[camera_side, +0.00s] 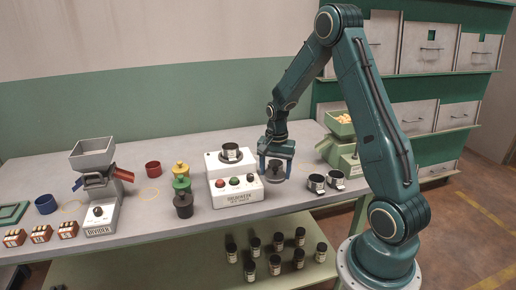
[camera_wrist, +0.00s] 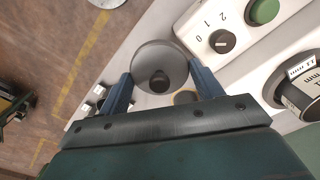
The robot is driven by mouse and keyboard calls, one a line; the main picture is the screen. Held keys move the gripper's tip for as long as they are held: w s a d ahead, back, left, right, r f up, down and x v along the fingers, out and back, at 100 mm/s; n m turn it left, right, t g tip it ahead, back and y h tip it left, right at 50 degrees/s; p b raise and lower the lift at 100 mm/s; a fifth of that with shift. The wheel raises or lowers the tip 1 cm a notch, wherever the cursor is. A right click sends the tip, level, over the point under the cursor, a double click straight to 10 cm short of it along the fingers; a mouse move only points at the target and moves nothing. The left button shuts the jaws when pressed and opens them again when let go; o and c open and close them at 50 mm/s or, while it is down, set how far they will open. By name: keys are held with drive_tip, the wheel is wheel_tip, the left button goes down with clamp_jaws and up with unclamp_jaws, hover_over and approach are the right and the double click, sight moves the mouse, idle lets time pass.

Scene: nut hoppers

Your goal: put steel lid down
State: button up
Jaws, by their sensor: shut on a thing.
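My gripper (camera_side: 276,170) points down over the bench just right of the white control box. It is shut on the round steel lid (camera_wrist: 153,52), with one blue finger on each side. In the wrist view the lid shows as a grey disc with a dark knob (camera_wrist: 159,82). The lid also shows low between the fingers in the side view (camera_side: 276,177). It is close to the bench top; I cannot tell whether it touches it.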

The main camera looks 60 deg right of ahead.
drive_tip(key=shift+f, duration=0.4)
drive_tip(key=o, duration=1)
drive_tip(key=shift+r, duration=0.1)
wheel_tip(320, 180, up, 13)
idle(0.4)
